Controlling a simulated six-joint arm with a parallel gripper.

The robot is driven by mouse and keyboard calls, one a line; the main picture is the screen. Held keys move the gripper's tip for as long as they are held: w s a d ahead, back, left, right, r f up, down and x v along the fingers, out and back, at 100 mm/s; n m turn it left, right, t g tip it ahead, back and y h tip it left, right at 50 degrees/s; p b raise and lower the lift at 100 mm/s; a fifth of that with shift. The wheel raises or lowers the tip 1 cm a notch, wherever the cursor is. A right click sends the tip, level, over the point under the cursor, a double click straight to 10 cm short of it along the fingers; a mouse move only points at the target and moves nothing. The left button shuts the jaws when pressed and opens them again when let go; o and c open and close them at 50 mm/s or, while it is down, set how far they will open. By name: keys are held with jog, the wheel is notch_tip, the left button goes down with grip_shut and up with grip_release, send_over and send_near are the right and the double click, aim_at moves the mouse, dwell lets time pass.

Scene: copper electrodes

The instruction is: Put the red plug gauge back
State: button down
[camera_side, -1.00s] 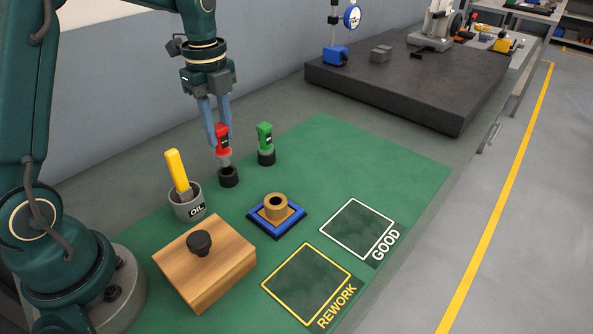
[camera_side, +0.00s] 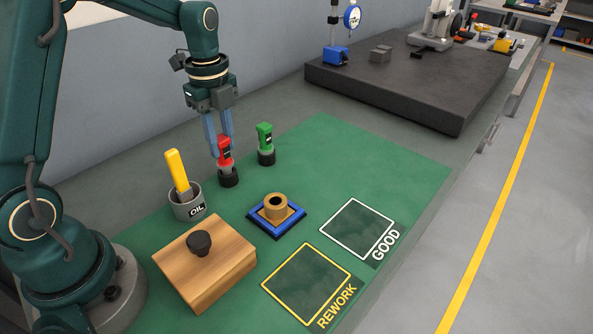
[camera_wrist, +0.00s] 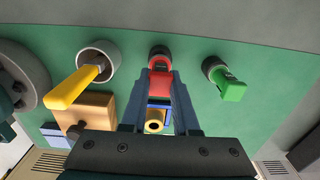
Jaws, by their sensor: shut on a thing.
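The red plug gauge (camera_side: 225,150) stands upright with its lower end in a black round holder (camera_side: 228,178) on the green mat. My gripper (camera_side: 222,150) is shut on its red handle from above. In the wrist view the red handle (camera_wrist: 160,85) sits between my two fingers, with the black holder (camera_wrist: 159,54) just beyond it. My fingers hide part of the handle, and the gauge's tip inside the holder is hidden.
A green plug gauge (camera_side: 265,140) stands in its holder close on the right. An oil cup (camera_side: 188,206) with a yellow-handled brush stands at left. A brass ring (camera_side: 275,207) on a blue-edged base, a wooden block (camera_side: 205,265), and empty GOOD (camera_side: 357,228) and REWORK (camera_side: 306,284) squares lie nearer.

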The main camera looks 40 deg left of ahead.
jog(key=shift+f, duration=0.7)
grip_release()
jog(key=shift+r, duration=0.15)
dwell(0.3)
jog(key=shift+r, duration=4.9)
